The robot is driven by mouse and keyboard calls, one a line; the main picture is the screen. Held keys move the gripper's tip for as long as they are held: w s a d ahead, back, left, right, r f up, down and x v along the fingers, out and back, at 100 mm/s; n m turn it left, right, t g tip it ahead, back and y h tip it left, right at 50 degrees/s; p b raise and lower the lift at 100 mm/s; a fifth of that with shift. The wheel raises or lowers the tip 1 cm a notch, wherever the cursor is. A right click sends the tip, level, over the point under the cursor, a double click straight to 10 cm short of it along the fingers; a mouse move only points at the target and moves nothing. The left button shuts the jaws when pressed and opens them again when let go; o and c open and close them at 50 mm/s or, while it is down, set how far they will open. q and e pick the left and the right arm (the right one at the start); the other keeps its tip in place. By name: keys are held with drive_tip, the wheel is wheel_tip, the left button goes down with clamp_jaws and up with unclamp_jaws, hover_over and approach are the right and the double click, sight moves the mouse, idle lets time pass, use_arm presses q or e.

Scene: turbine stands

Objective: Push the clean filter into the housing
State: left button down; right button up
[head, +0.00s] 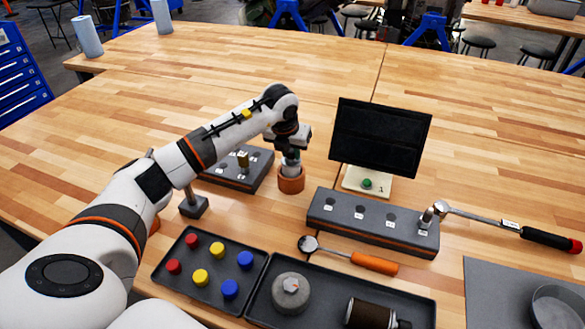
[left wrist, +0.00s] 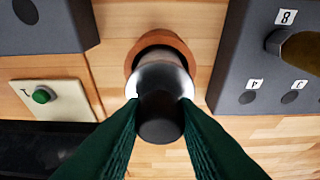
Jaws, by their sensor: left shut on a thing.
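My left gripper (head: 290,156) points down near the middle of the table. In the left wrist view its dark green fingers (left wrist: 160,118) are shut on the black top of the clean filter (left wrist: 162,82), a silvery cylinder. The filter also shows as a pale piece below the gripper in the head view (head: 291,168). The housing (head: 291,182) is an orange-brown round cup standing on the table, and its rim shows around the filter in the left wrist view (left wrist: 133,62). The filter's lower end is hidden, so its depth in the cup cannot be told. My right gripper is not in view.
A dark block (head: 247,178) stands left of the housing, a long numbered block (head: 340,211) to the right. A black screen (head: 380,136) stands behind the green button plate (head: 353,182). In front are trays (head: 262,272), a brown cylinder (head: 369,314) and an orange-handled tool (head: 373,263).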

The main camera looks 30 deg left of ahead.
use_arm(q)
drive_tip(key=shift+r, duration=0.55)
drive_tip(key=shift+r+p, duration=0.35)
drive_tip(key=shift+p, duration=0.1)
wheel_tip(320, 180, up, 10)
drive_tip(key=p, duration=0.6)
idle(0.5)
